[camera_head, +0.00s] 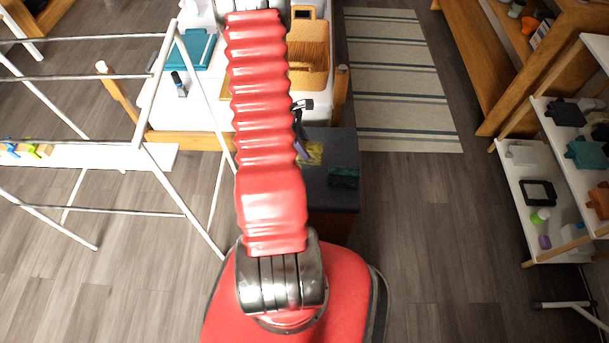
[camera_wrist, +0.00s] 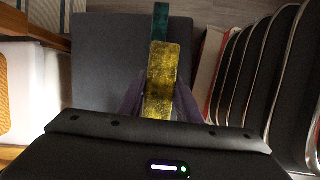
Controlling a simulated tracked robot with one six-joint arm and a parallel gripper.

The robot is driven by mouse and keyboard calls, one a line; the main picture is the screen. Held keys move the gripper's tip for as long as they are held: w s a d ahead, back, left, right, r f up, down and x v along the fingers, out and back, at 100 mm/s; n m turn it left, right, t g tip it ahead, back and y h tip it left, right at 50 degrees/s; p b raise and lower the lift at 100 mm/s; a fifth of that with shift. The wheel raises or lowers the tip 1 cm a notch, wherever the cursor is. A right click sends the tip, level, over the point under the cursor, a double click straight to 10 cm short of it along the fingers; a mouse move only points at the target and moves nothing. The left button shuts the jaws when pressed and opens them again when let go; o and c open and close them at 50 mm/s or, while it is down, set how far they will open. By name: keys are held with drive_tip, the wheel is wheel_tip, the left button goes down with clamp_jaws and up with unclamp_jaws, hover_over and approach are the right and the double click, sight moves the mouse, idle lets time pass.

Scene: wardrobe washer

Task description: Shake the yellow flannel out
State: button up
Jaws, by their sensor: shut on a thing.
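The yellow flannel (camera_wrist: 163,62) shows in the wrist view as a narrow strip running down between the two dark purple fingers of my gripper (camera_wrist: 160,92). My gripper is shut on it. In the head view a small part of the yellow flannel (camera_head: 314,155) shows just right of my red arm, over a dark grey block (camera_head: 332,201). My arm hides the rest of it there. I cannot tell whether the flannel touches the block's top.
A dark green cloth (camera_head: 344,177) lies on the grey block, just beyond the flannel in the wrist view (camera_wrist: 160,22). A white drying rack (camera_head: 150,150) stands left. A white-topped table (camera_head: 160,112) is behind. Shelves (camera_head: 545,190) stand right. Floor between block and shelves is clear.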

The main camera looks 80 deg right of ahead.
drive_tip(key=shift+r, duration=0.45)
drive_tip(key=shift+f, duration=0.1)
wheel_tip(320, 180, down, 6)
drive_tip(key=shift+r, duration=0.1)
drive_tip(key=shift+w, duration=0.1)
